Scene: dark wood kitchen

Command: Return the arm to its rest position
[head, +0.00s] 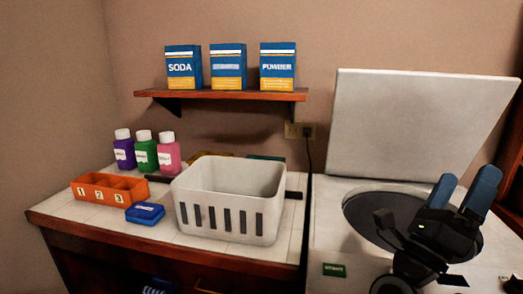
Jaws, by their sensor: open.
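My gripper (461,196) is at the right side of the head view, with two blue fingers spread apart and pointing up. Nothing shows between the fingers. It is in front of the round dark opening (375,212) of a white top-loading machine (335,240). The machine's lid (415,118) stands raised behind the gripper. My black wrist and arm links run down to the bottom right edge of the view. The part of the opening behind the gripper is hidden.
A white basket (228,180) stands on the tiled counter (95,225) at left. An orange numbered tray (110,188), a small blue box (145,213) and three bottles (145,152) are beside it. A wall shelf (222,95) holds three boxes (228,67). A green label (334,270) marks the machine's front.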

